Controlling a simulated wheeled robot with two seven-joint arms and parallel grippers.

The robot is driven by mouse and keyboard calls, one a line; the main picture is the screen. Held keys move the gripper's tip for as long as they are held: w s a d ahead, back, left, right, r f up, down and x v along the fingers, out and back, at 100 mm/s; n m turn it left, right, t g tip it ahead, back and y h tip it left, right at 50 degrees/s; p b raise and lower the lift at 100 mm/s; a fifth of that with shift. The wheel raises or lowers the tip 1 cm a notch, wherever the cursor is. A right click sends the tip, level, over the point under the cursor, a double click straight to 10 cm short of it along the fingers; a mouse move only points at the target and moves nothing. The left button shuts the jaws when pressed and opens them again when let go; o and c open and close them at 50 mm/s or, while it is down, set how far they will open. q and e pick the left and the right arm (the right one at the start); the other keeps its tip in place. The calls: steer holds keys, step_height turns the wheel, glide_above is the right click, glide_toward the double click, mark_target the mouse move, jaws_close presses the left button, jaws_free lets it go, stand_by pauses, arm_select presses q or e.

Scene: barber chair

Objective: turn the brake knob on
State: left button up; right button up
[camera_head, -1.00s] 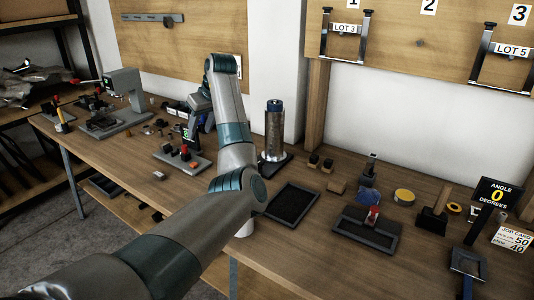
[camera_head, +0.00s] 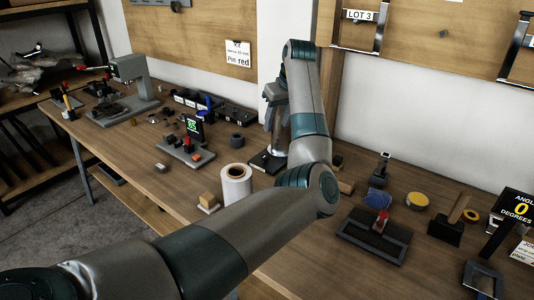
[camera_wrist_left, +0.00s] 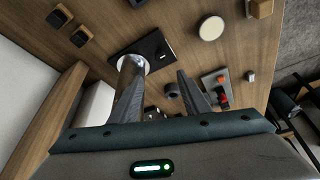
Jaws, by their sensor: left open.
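My left gripper (camera_head: 275,125) hangs fingers-down at the metal cylinder's stand in the head view. In the left wrist view its two fingers (camera_wrist_left: 160,75) are apart. The shiny metal cylinder shows beside the left-hand finger, over its dark square base (camera_wrist_left: 155,48); that base (camera_head: 264,162) also shows in the head view. The arm and gripper hide most of the cylinder there, and I cannot tell whether a finger touches it. No part is clearly marked as the brake knob.
A white roll (camera_head: 235,184), a wooden block (camera_head: 207,200) and a dark ring (camera_head: 237,140) stand near the gripper. A yellow-topped tin (camera_head: 417,199) and an angle display (camera_head: 518,208) are at the right. The bench's front left is fairly clear.

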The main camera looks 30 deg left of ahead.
mark_target(265, 156)
arm_select(q)
steer(key=p+x, duration=0.2)
steer(key=x, duration=1.5)
arm_select(e)
steer(key=shift+w+a+r+t, duration=0.6)
steer(key=shift+a+r+t, duration=0.15)
steer(key=shift+a, duration=0.15)
arm_select(q)
steer(key=c, duration=1)
arm_select(e)
steer(key=shift+w+r, duration=0.1)
